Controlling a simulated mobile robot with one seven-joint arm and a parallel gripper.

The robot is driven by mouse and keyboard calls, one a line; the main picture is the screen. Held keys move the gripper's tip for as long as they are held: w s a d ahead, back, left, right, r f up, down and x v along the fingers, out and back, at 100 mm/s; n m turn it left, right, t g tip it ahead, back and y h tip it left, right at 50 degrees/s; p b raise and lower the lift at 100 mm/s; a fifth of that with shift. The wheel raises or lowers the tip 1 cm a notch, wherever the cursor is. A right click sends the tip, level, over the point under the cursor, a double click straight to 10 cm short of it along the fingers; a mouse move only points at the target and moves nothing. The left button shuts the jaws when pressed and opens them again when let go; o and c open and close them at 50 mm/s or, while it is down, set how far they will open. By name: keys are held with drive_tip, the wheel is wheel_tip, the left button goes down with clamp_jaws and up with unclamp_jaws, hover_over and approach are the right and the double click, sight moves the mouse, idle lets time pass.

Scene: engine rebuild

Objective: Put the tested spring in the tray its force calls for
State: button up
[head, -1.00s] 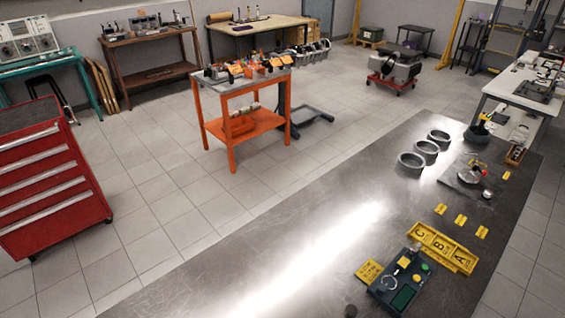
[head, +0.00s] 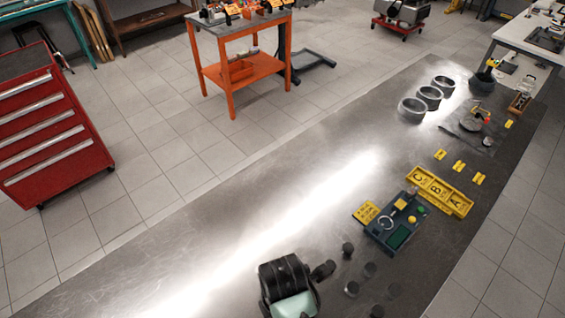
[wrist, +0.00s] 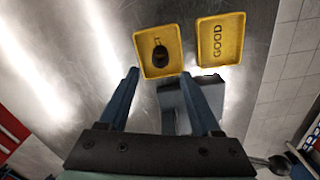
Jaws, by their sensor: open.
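My gripper shows in the wrist view (wrist: 159,78), with two blue fingers apart and nothing visible between them. Beyond the fingertips is a shallow yellow tray (wrist: 147,36) with a small dark round object (wrist: 160,56) in it. This may be the spring; its coils are not clear, and it hides most of the tray's lettering. A second yellow tray marked GOOD (wrist: 220,60) lies to its right and looks empty. In the head view my arm shows at the bottom; I cannot make out these trays there. The dark tester (head: 401,236) stands further right on the bench.
Several short dark cylinders (head: 347,249) stand between my arm and the tester. A yellow rack lettered A, B, C (head: 461,203), a yellow card (head: 366,212) and grey rings (head: 411,109) lie beyond on the metal bench (head: 240,230). The bench's left part is clear.

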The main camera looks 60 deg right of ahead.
wheel_tip(320, 180, up, 5)
drive_tip(key=shift+f, duration=0.1)
drive_tip(key=w+r+m+t+h, duration=0.3)
drive_tip(key=w+r+t, duration=0.3)
drive_tip(key=w+r, duration=0.65)
drive_tip(key=w+a+r+m+t, duration=0.2)
drive_tip(key=w+r+t, duration=0.3)
drive_tip(key=r, duration=0.5)
drive_tip(key=w+a+r+m+t, duration=0.2)
drive_tip(key=w+a+r+t, duration=0.1)
drive_tip(key=w+r, duration=0.6)
drive_tip(key=s+a+r+m+t, duration=0.1)
drive_tip(key=a+r+t, duration=0.2)
drive_tip(key=r, duration=0.6)
drive_tip(key=s+a+r+m+t, duration=0.1)
drive_tip(key=a+r+t, duration=0.2)
drive_tip(key=r, duration=0.5)
drive_tip(key=s+a+r+m+t+y, duration=0.1)
drive_tip(key=s+a+r+t, duration=0.2)
drive_tip(key=s+r, duration=0.2)
drive_tip(key=s+a+r+m+t+y, duration=0.1)
drive_tip(key=s+a+r+m+t, duration=0.1)
drive_tip(key=r, duration=0.9)
drive_tip(key=s+a+t, duration=0.1)
drive_tip(key=s+t, duration=0.1)
drive_tip(key=s, duration=0.1)
drive_tip(key=shift+a+y, duration=0.3)
